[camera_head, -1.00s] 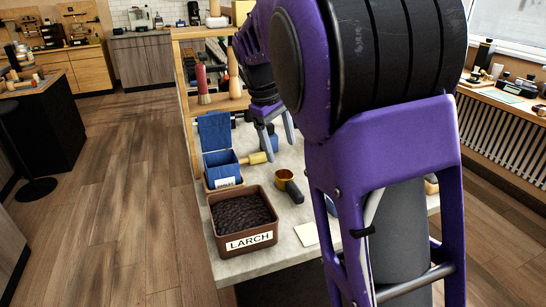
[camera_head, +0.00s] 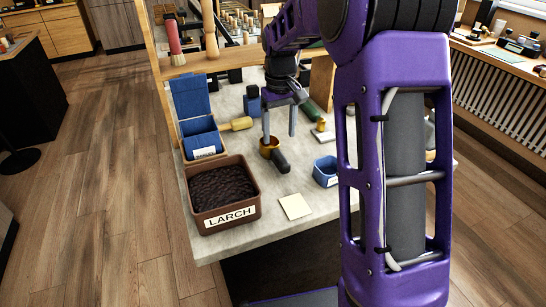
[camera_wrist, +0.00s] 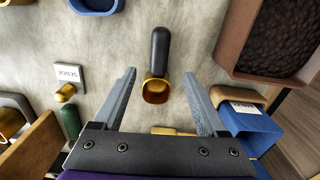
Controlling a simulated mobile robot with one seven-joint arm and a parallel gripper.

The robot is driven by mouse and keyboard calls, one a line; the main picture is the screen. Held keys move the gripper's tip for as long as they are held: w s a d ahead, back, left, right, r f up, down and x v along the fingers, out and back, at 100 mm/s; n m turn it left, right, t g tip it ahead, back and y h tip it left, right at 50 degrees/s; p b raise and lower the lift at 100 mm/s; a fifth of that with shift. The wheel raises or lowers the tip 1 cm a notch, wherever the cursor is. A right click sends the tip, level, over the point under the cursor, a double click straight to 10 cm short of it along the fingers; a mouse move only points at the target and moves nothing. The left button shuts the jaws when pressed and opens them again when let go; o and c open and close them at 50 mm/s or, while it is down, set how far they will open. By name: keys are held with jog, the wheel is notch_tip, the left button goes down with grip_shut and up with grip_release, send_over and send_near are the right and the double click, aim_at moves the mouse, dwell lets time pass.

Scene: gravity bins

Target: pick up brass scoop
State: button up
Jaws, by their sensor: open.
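The brass scoop (camera_head: 268,147) lies on the grey worktop, its dark handle (camera_head: 281,162) pointing toward the front right. In the wrist view the scoop's brass cup (camera_wrist: 156,88) lies between my fingers in the picture, with the black handle (camera_wrist: 160,50) pointing up and away. My gripper (camera_head: 279,128) is open and points down above the scoop; its two fingers also show in the wrist view (camera_wrist: 158,84). Nothing is held. I cannot tell how high the fingertips are above the scoop.
A brown LARCH bin (camera_head: 250,181) with dark contents stands at the front left. A blue lidded box (camera_head: 204,142) and a yellow-handled tool (camera_head: 237,124) are behind it. A small blue bin (camera_head: 325,174) stands right of the scoop, and a pale card (camera_head: 295,206) lies in front.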

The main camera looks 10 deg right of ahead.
aim_at(280, 156)
jog(key=f, duration=0.4)
jog(key=f+b, duration=0.1)
jog(key=f, duration=0.4)
jog(key=shift+s+d, duration=0.1)
jog(key=shift+s, duration=0.1)
jog(key=shift+r, duration=0.1)
grip_shut()
dwell(1.0)
